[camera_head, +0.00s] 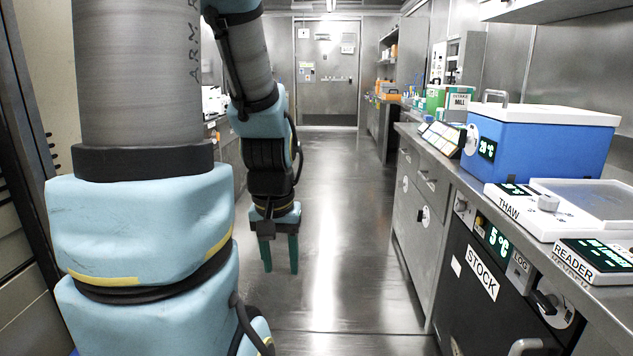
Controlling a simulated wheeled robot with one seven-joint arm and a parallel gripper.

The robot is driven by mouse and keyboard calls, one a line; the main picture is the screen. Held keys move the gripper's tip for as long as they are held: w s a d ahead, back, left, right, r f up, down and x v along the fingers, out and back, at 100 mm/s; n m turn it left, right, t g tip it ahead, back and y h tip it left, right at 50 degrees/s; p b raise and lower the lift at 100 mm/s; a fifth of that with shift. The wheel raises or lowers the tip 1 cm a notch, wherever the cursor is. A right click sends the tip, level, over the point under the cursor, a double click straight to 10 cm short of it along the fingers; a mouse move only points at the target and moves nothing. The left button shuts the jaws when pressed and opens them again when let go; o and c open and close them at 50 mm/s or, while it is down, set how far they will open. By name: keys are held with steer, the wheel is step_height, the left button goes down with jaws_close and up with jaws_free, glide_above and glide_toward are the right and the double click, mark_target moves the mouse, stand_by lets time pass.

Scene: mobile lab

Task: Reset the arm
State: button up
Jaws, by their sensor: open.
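My arm fills the left of the head view, with light blue joints and grey links. Its far end hangs down over the aisle floor. My gripper (280,268) points downward with two green fingers spread apart. Nothing shows between the fingers. It is well clear of the counter on the right.
On the right, a steel counter (447,171) carries a blue cooler box (553,150), a THAW plate unit (540,212) and a READER (597,255). Below is a black STOCK unit (478,310). The aisle floor (340,220) is clear to a closed door (329,75).

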step_height(320, 180, up, 16)
steer(key=p, duration=1.4)
steer(key=shift+r, duration=0.25)
